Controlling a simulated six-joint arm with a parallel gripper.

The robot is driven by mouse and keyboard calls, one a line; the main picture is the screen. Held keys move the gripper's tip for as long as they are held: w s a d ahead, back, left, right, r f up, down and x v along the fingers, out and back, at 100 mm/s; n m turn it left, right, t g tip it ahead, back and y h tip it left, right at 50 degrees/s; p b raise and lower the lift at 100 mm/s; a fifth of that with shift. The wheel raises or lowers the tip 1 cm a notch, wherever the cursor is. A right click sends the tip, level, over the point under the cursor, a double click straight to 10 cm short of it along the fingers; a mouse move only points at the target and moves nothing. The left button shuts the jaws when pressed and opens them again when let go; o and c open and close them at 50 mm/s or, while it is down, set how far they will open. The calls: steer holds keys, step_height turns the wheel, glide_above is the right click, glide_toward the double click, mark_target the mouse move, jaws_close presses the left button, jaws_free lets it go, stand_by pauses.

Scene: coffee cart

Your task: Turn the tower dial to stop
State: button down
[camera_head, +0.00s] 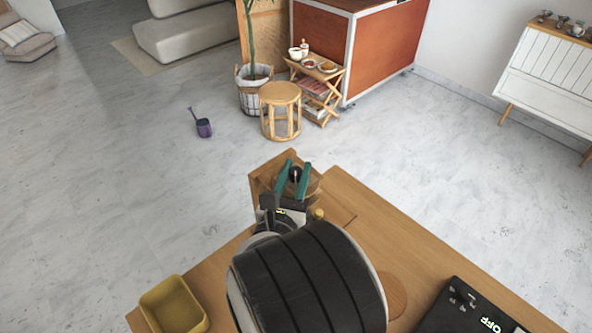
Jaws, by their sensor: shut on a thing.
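The wooden tower (266,166) stands at the far corner of the wooden cart top, partly hidden behind my arm. A small dark knob (296,173), seemingly the tower dial, shows between the teal fingers of my gripper (294,168). My gripper is shut on this dial, with one finger on each side. The dial's markings and pointer cannot be made out, so its setting cannot be told. My dark, rounded arm link covers the middle of the cart.
A yellow open bin (173,306) sits at the cart's front left. A black panel (470,310) with small knobs and the letters OFF is at the lower right. A round stool (281,107) and a side table (318,72) stand on the floor beyond the cart.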

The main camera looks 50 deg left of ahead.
steer(key=shift+a+r, duration=0.1)
steer(key=c, duration=0.6)
jaws_free()
steer(key=v, duration=1.6)
